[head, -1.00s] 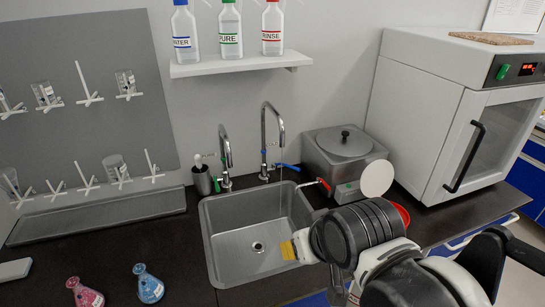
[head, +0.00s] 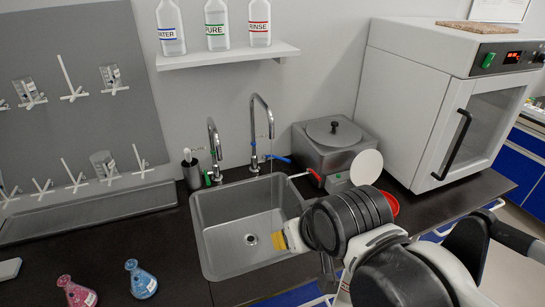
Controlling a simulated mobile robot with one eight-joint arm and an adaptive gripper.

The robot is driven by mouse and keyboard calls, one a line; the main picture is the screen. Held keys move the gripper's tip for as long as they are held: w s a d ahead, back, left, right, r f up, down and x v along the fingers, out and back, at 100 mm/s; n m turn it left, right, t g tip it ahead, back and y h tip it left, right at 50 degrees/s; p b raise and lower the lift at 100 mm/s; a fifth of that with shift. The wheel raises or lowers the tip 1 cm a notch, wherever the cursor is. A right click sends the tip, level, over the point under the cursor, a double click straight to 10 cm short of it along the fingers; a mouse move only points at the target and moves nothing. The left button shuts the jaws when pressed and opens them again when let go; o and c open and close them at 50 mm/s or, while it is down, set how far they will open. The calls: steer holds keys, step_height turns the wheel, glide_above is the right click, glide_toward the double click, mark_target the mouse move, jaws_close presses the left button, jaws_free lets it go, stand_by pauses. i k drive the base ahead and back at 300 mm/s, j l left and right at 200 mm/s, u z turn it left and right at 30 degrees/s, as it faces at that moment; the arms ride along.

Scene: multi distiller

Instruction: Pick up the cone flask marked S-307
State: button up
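Two cone flasks stand on the dark counter at the lower left of the head view. One is a flask with pink-red contents (head: 77,292), cut by the lower frame edge. The other is a flask with blue contents (head: 142,280), upright beside it. Both bear small pale labels, too small to read, so I cannot tell which is S-307. My gripper (head: 279,240) shows only as a yellowish tip at the end of my arm, over the right part of the sink. Its fingers cannot be made out, and the flasks are well to its left.
The steel sink (head: 214,240) lies between the flasks and my arm, with two taps behind it. A drying rack (head: 75,95) holds glassware at left. A shelf (head: 225,58) carries bottles. A metal bath (head: 333,148) and white oven (head: 420,105) stand at right.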

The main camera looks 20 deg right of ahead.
mark_target(144, 284)
steer(key=k+l+u, duration=0.15)
steer(key=u, duration=0.25)
steer(key=k+l+u, duration=0.1)
steer(key=u, duration=0.3)
steer(key=k+u, duration=0.2)
steer(key=u, duration=0.2)
